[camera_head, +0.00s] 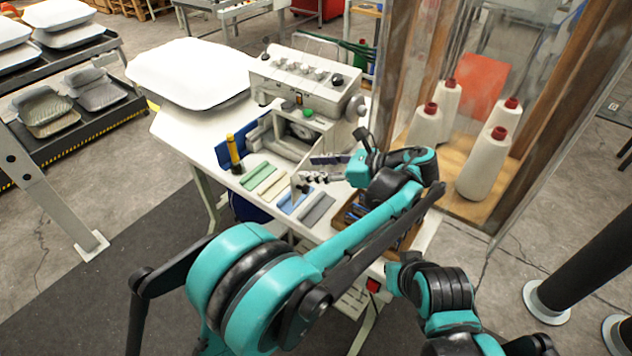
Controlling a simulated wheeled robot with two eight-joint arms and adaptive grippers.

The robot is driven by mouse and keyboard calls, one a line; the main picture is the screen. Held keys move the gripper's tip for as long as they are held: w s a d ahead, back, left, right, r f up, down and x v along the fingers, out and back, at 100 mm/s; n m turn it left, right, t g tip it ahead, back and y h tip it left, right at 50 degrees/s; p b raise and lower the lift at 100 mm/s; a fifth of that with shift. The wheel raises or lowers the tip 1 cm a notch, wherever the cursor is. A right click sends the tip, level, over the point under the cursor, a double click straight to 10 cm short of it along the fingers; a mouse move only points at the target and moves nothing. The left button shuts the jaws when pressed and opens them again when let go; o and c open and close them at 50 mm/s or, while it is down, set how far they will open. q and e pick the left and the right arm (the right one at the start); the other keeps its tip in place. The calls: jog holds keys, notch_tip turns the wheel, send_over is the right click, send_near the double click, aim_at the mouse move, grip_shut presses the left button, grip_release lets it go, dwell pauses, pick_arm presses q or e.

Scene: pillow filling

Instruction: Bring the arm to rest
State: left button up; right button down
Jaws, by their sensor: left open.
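My left arm (350,235) reaches in from the lower left, teal and black, across the front of the white sewing table (185,130). My left gripper (316,170) is at its far end, pointing left. It is open, and I see nothing held in it. It is in front of the sewing machine (305,75) and, in the picture, just above the coloured strips on the table. My right arm (445,295) shows at the lower right, folded near the table's right edge; its gripper is not in view.
A white pillow (190,72) lies on the table's left. A yellow-and-black tool (233,152) stands near green (257,175) and grey (318,209) strips. Thread cones (485,165) stand in a framed cabinet at right. A wooden tray is partly hidden behind my left arm.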

pick_arm(q)
notch_tip(320, 180, up, 2)
jog(key=shift+r, duration=0.1)
dwell(0.4)
jog(key=s+a+f+n+g+h, duration=0.1)
jog(key=s+a+f+n+h, duration=0.2)
jog(key=a, duration=0.5)
jog(key=s+a+n+g+h, duration=0.1)
jog(key=s+a+n+h, duration=0.1)
jog(key=s+a+n, duration=0.45)
jog(key=s+a+f+n+t+h, duration=0.1)
jog(key=s+a+f+n+h, duration=0.1)
jog(key=s+n, duration=0.4)
jog(key=s+a+f+n+t+h, duration=0.2)
jog(key=s+f+n+h, duration=0.3)
jog(key=n, duration=0.3)
jog(key=shift+s+a+f, duration=0.55)
jog(key=shift+a+f, duration=0.1)
jog(key=shift+f, duration=0.2)
